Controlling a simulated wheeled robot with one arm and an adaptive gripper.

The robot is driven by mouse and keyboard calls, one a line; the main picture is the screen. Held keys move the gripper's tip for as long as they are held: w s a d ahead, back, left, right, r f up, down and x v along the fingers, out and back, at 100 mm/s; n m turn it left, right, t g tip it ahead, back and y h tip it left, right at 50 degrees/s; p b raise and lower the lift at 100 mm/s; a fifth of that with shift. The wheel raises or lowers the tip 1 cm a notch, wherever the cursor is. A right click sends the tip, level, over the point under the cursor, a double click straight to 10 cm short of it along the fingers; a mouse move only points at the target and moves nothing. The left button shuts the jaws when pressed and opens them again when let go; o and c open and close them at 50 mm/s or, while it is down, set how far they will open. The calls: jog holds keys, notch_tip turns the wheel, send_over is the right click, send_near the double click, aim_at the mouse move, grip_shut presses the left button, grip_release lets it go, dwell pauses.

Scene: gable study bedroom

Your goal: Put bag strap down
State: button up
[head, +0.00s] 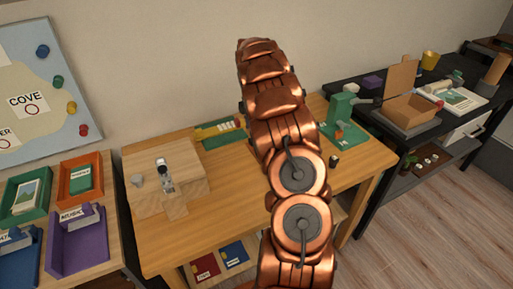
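I see no bag strap that I can make out in the head view. My copper arm rises from the bottom middle across the wooden table (225,185), up in front of the wall. My gripper does not show, so I cannot tell whether it holds anything. The arm hides the middle of the table and part of the green mat behind it.
A green mat (222,138), a green device (342,112) and a small dark cup (334,161) stand further along. Trays (78,252) lie left; an open box (408,113) stands right.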

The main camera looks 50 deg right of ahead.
aim_at(252, 139)
jog(key=shift+s+a+f+p, duration=0.15)
jog(key=shift+f+p, duration=0.2)
jog(key=shift+f, duration=0.95)
jog(key=shift+a+f+p, duration=0.15)
jog(key=shift+f+p, duration=0.2)
jog(key=shift+f, duration=0.9)
grip_shut()
